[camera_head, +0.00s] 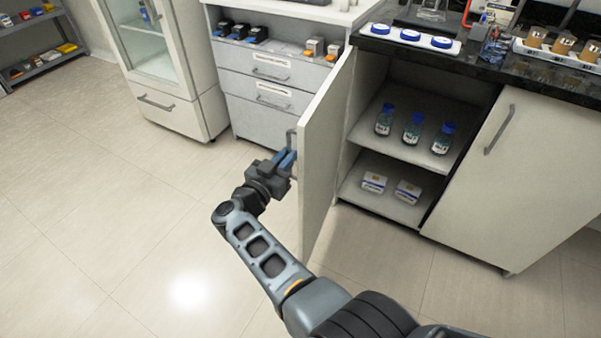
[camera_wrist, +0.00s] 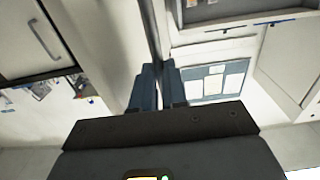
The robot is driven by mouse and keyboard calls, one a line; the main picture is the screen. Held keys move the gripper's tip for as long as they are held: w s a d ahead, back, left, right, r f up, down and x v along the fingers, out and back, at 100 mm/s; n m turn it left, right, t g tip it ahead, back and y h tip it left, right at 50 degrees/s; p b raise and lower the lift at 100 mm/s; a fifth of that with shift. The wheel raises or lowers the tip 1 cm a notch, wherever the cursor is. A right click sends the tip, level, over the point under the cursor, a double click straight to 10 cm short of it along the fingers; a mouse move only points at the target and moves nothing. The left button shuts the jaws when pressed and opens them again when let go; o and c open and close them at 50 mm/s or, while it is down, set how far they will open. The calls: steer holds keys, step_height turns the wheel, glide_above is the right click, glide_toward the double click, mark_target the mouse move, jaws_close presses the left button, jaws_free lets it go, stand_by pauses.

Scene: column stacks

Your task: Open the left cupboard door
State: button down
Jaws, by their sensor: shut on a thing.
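The left cupboard door (camera_head: 325,150) stands wide open, swung out toward me, seen nearly edge-on in the head view. Its handle (camera_head: 290,138) is on the outer face, at the left. My gripper (camera_head: 287,158) is at that handle with its blue fingers shut on it. In the wrist view my gripper (camera_wrist: 158,84) shows its two fingers close together, and the handle between them is hard to make out. Inside the cupboard, several blue-capped bottles (camera_head: 412,129) stand on the upper shelf and two white boxes (camera_head: 408,192) sit on the lower level.
The right cupboard door (camera_head: 515,160) is closed. A drawer unit (camera_head: 265,95) and a glass-fronted cabinet (camera_head: 165,70) stand to the left of the open door. The black counter (camera_head: 480,66) above holds labware. The floor (camera_head: 110,210) at the left is clear.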

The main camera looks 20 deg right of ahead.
steer(key=shift+w+a+r+m+g+h+b, duration=0.15)
steer(key=shift+w+a+m+g+h+b, duration=0.1)
steer(key=shift+w+a+b, duration=0.3)
steer(key=shift+w+a+r+m+g+h+b, duration=0.15)
steer(key=shift+w+a+m+g+b, duration=0.15)
steer(key=shift+w+b, duration=0.4)
steer(key=c, duration=1.2)
jaws_free()
steer(key=shift+s+f, duration=0.1)
steer(key=shift+f, duration=0.05)
steer(key=shift+o, duration=0.2)
steer(key=shift+a, duration=0.1)
steer(key=p+v, duration=0.1)
steer(key=v, duration=0.6)
steer(key=shift+s+a, duration=0.25)
steer(key=shift+a, duration=0.05)
steer(key=shift+a, duration=0.1)
